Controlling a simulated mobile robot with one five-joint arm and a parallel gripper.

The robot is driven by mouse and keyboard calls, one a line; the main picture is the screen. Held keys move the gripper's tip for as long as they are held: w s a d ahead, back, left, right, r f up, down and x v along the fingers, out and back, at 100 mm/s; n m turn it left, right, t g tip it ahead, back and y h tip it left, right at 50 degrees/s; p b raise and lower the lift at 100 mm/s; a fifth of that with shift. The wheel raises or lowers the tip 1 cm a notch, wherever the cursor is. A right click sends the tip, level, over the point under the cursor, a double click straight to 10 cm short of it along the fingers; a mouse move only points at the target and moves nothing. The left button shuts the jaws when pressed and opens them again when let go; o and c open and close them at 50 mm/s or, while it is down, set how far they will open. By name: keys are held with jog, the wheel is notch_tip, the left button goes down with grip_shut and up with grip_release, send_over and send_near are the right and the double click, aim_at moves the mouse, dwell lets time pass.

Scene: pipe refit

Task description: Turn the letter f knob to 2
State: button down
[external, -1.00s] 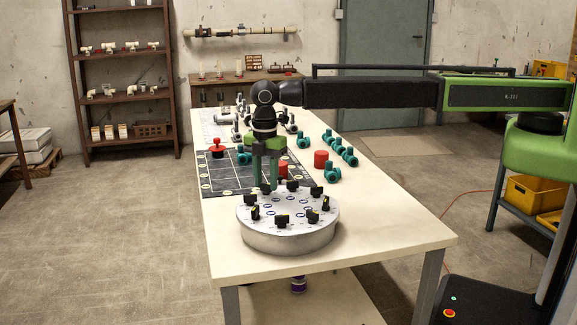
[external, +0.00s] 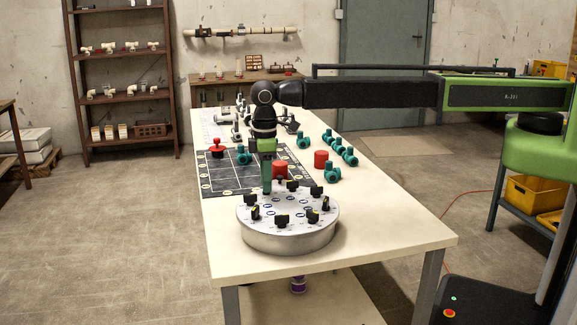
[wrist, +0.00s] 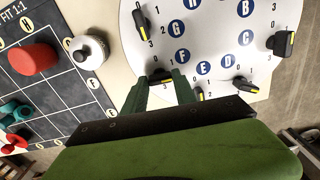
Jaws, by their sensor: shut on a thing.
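The round pale dial plate (external: 290,241) sits on the near end of the table, with several black, yellow-marked knobs around its top. In the wrist view its face (wrist: 215,35) shows blue letter discs, with the F disc (wrist: 183,57) just inward of the letter f knob (wrist: 160,74). My gripper (wrist: 161,78) has its green fingers on either side of this knob and is shut on it. In the external view my gripper (external: 267,190) points down at the plate's far left rim. The fingers partly hide the knob, and I cannot read its setting.
Other knobs stand close by, including one by the G disc (wrist: 140,20) and one by the E disc (wrist: 198,95). A dark grid board (external: 225,178) with red and teal parts lies behind the plate. Bare tabletop (external: 385,230) is free to the right.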

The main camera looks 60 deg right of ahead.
jog(key=m, duration=0.4)
jog(key=shift+m, duration=0.4)
dwell(0.4)
jog(key=c, duration=1)
grip_release()
notch_tip(320, 180, up, 17)
jog(key=p, duration=1.7)
jog(key=shift+r, duration=0.2)
